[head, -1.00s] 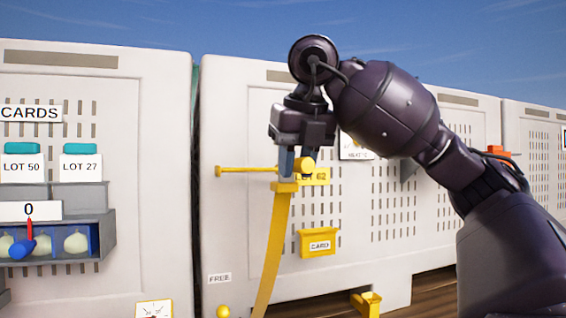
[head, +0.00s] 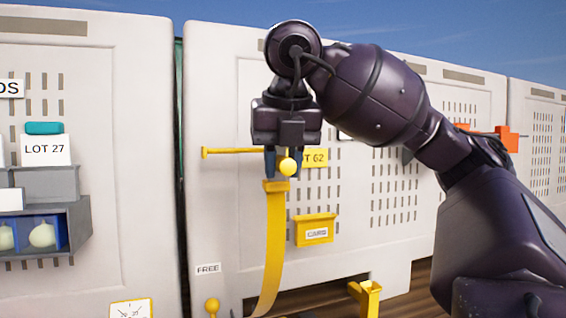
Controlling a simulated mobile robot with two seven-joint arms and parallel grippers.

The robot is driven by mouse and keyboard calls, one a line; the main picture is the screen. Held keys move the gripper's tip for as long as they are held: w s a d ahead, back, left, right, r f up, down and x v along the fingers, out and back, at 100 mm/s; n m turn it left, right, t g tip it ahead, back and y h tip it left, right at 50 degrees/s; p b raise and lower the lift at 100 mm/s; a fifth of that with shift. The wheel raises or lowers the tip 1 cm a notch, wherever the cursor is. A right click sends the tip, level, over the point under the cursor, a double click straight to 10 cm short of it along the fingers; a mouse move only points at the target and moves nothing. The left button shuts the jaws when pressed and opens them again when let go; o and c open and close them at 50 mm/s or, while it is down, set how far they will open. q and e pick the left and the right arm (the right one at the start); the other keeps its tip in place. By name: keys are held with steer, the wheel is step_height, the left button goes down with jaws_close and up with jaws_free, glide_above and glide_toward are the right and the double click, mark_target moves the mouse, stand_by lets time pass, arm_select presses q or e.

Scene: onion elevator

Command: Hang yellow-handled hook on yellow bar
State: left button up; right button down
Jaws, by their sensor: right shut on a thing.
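My right gripper (head: 278,163) is shut at the middle of the view, its fingers pointing down. A yellow ball, seemingly the handle end of the hook (head: 288,167), shows at its fingertips. A long yellow strap (head: 272,235) with a wider top block hangs just below the fingers. The hook's curved part cannot be made out. The yellow bar (head: 230,152) runs level from a small knob at left and passes out of sight at the gripper. Whether the hook touches the bar is hidden. My left gripper is out of view.
A yellow LOT 62 label (head: 315,157) is right of the fingers. A yellow card box (head: 315,231) is on the white panel, right of the strap. A FREE label (head: 208,268) and yellow knob (head: 212,307) are lower left. A grey bin (head: 78,235) stands at far left.

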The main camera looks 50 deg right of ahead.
steer(key=shift+w+d, duration=0.25)
steer(key=shift+w, duration=0.25)
steer(key=shift+w+d, duration=0.25)
steer(key=shift+w, duration=0.2)
steer(key=shift+w+d, duration=0.35)
steer(key=shift+w, duration=0.3)
steer(key=shift+w+d, duration=0.4)
steer(key=shift+w, duration=0.2)
steer(key=shift+w+d, duration=0.35)
steer(key=shift+w, duration=0.3)
steer(key=w+d+f, duration=0.3)
steer(key=w+f, duration=0.1)
steer(key=w, duration=0.1)
steer(key=shift+w+b, duration=0.35)
steer(key=shift+b, duration=0.05)
steer(key=c, duration=1.2)
jaws_free()
steer(key=shift+c, duration=0.2)
steer(key=o, duration=0.4)
